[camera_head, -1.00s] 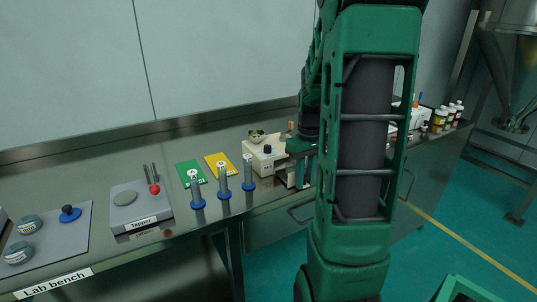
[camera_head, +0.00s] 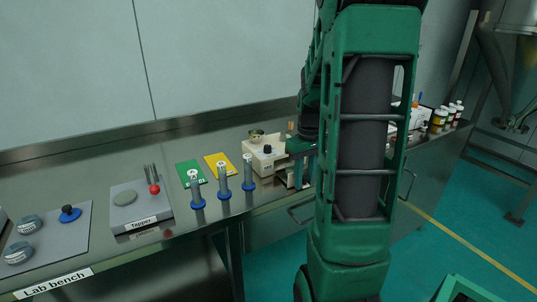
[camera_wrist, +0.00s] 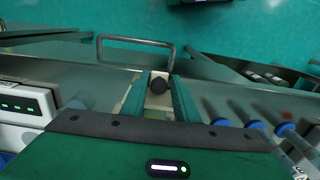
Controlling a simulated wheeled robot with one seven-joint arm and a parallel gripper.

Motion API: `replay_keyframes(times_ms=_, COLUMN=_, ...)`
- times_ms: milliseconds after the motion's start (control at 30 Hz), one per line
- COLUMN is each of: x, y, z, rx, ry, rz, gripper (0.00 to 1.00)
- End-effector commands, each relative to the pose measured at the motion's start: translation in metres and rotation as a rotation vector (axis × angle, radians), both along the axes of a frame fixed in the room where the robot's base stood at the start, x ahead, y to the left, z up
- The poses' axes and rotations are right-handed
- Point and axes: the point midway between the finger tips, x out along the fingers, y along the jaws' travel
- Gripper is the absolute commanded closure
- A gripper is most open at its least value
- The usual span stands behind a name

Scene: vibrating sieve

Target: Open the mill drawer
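The mill (camera_head: 258,157) is a small beige box with a dark knob on its front, on the bench near its front edge, in the head view. My gripper (camera_head: 302,165) is at the right side of the mill, pointing down, partly hidden by my arm. In the wrist view, my gripper (camera_wrist: 160,98) has its two green fingers apart. A dark round knob (camera_wrist: 158,85) on a narrow beige part lies between them, near the fingertips. A gap seems to show beside the knob, and I cannot tell whether either finger touches it. The drawer itself is mostly hidden.
Several blue-based tubes (camera_head: 224,183) stand left of the mill, before green and yellow cards. A tapper (camera_head: 140,205) is farther left. A bench handle (camera_wrist: 140,42) projects from the front beyond my fingertips. Bottles (camera_head: 440,118) stand at the right. The floor before the bench is clear.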

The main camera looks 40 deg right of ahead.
Motion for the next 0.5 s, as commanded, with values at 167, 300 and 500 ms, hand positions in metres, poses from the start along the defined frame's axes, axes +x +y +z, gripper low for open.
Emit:
replay_keyframes(times_ms=167, x=0.0, y=0.0, z=0.0, rx=-0.001, ry=0.0, rz=-0.001, gripper=0.66)
replay_keyframes(times_ms=300, x=0.0, y=-0.001, z=0.001, rx=-0.001, ry=-0.001, rz=-0.001, gripper=0.66)
replay_keyframes(times_ms=500, x=0.0, y=-0.001, z=0.014, rx=-0.004, ry=-0.002, rz=-0.002, gripper=0.66)
